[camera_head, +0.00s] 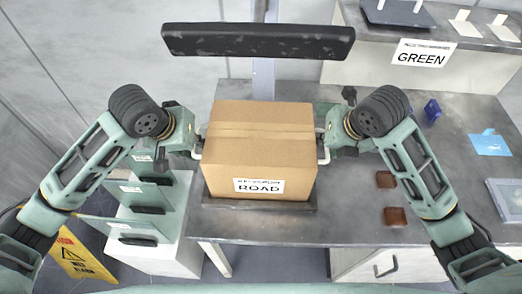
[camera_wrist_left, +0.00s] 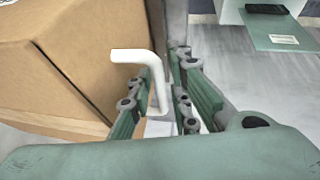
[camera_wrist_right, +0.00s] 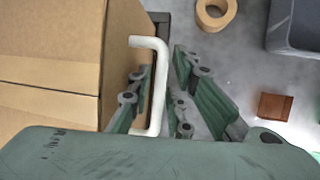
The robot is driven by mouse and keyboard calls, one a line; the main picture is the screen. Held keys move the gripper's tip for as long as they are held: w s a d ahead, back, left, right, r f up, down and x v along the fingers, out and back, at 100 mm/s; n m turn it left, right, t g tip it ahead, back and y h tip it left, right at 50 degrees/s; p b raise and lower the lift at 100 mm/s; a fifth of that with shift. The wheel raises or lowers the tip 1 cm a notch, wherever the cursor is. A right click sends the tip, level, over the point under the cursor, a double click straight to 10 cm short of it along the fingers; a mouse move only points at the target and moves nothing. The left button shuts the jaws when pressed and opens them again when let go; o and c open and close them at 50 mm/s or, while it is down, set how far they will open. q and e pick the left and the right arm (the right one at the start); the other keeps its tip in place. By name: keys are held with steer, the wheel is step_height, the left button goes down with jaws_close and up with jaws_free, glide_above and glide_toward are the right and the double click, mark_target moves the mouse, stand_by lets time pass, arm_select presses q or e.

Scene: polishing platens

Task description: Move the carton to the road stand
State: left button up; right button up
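The brown carton (camera_head: 262,150) with a white label reading "ROAD" sits on a low dark base (camera_head: 225,202) on the grey table. A white handle sticks out from each of its sides. My left gripper (camera_head: 190,140) is at the left side; in the left wrist view its open fingers (camera_wrist_left: 162,75) stand around the handle (camera_wrist_left: 158,90). My right gripper (camera_head: 326,138) is at the right side; in the right wrist view its open fingers (camera_wrist_right: 164,75) stand around the other handle (camera_wrist_right: 158,80). I cannot identify a road stand.
Brown blocks (camera_head: 395,216), a blue item (camera_head: 432,110) and a light-blue sheet (camera_head: 490,143) lie to the right. A bench labelled "GREEN" (camera_head: 422,55) is behind. A dark panel (camera_head: 258,41) hangs behind the carton. A white stepped unit (camera_head: 170,205) and yellow floor sign (camera_head: 82,255) are left.

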arm_select(q)
steer(key=shift+c, duration=0.5)
arm_select(e)
steer(key=shift+c, duration=0.5)
arm_select(q)
jaws_close()
arm_select(e)
steer(key=shift+s, duration=0.1)
jaws_close()
steer(key=shift+r, duration=0.1)
